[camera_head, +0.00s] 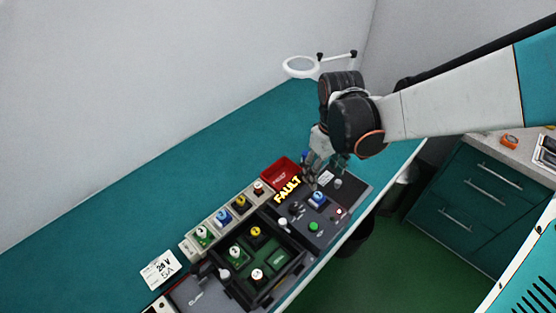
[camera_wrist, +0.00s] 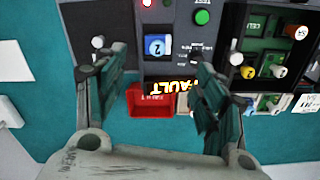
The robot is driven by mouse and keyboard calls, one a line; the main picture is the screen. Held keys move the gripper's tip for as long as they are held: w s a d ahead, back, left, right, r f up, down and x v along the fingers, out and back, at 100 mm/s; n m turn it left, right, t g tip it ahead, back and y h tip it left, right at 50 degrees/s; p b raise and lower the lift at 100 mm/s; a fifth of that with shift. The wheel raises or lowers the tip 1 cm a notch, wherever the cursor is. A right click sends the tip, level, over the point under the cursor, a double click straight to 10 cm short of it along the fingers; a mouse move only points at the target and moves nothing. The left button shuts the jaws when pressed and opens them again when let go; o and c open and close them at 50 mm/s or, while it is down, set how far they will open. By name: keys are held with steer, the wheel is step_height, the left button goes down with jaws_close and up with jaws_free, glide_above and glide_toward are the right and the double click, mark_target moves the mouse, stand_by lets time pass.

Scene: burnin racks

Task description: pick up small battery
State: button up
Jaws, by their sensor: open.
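Several small coloured blocks with knobs or numbers stand on the bench, and I cannot tell for sure which is the small battery. A blue block (camera_head: 317,198) sits in the dark test panel (camera_head: 335,215). In the wrist view the blue block (camera_wrist: 157,46) bears a "2" and lies ahead of and between my fingers. My gripper (camera_head: 318,172) hangs above the far end of the panel, near the red bin. In the wrist view my gripper (camera_wrist: 162,70) has its fingers spread wide, with nothing held.
The red bin (camera_head: 277,171) is beside the panel, with yellow "FAULT" lettering near it. A rack row (camera_head: 222,216) and a black tray (camera_head: 287,236) hold green, yellow, white and other blocks. Green indicator (camera_head: 313,226) is on the panel. The bench behind is clear.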

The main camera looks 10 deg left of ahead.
mark_target(318, 195)
steer(key=f+b, duration=0.2)
steer(key=f, duration=0.2)
steer(key=f+b, duration=0.3)
steer(key=f, duration=0.1)
steer(key=f+b, duration=0.3)
steer(key=f, duration=0.1)
steer(key=shift+w+f, duration=0.3)
steer(key=shift+f, duration=0.05)
steer(key=shift+r, duration=0.1)
steer(key=c, duration=1.2)
step_height(318, 195, up, 20)
steer(key=p, duration=1.4)
